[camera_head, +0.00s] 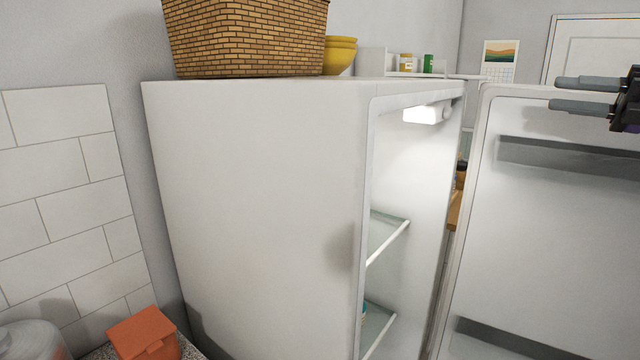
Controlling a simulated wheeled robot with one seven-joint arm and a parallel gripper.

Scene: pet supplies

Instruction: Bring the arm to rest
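My gripper (555,95) shows at the upper right edge, its two dark grey fingers pointing left with a clear gap and nothing between them. The fingers appear in front of the upper part of the open fridge door (570,230); I cannot tell whether they touch it. Most of my arm is out of view.
A white fridge (260,200) stands open, with glass shelves (385,235) inside. A wicker basket (245,38) and yellow bowls (340,55) sit on top. An orange box (145,335) is at the lower left. A calendar (499,62) hangs behind.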

